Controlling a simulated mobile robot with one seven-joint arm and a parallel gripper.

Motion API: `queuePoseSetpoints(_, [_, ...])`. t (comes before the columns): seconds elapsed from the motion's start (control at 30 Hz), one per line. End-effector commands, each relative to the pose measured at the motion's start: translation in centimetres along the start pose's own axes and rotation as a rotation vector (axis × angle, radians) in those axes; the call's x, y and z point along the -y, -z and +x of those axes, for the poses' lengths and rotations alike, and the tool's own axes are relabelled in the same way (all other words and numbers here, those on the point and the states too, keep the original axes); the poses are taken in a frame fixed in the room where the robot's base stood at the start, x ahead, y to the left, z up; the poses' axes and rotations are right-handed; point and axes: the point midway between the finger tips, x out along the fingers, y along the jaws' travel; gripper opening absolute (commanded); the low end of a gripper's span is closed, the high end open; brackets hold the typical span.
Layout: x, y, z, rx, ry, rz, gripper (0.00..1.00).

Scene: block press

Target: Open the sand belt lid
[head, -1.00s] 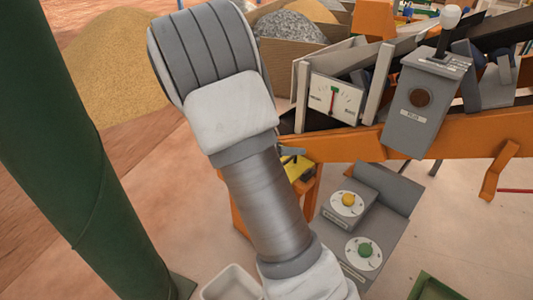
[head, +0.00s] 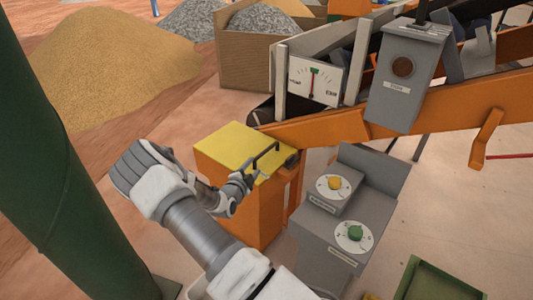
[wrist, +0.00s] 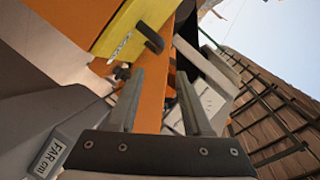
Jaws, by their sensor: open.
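The yellow lid (head: 235,145) lies flat and closed on top of an orange box (head: 240,205) in the head view. A black bar handle (head: 263,157) stands on its right side. The lid (wrist: 126,30) and the dark handle (wrist: 152,38) also show at the top of the wrist view. My gripper (head: 248,180) is by the lid's front right edge, close to the handle. In the wrist view, my gripper's two fingers (wrist: 158,85) are apart with nothing held between them. The handle is beyond the fingertips. Whether a finger touches the box cannot be told.
A grey console with a yellow knob (head: 335,182) and a green knob (head: 355,232) stands right of the box. An orange conveyor frame (head: 330,128) with a gauge (head: 314,82) rises behind. A green post (head: 45,180) stands at left. A sand pile (head: 115,60) lies behind.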

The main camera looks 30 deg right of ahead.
Motion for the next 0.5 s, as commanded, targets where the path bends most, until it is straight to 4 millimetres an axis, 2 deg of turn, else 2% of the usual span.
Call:
queuePoseSetpoints(0.1, [-0.3, 0.0, 2.7, -0.004, 0.0, 0.005, 0.5])
queuePoseSetpoints(0.5, [-0.4, 0.0, 11.2, -0.004, -0.001, 0.006, 0.5])
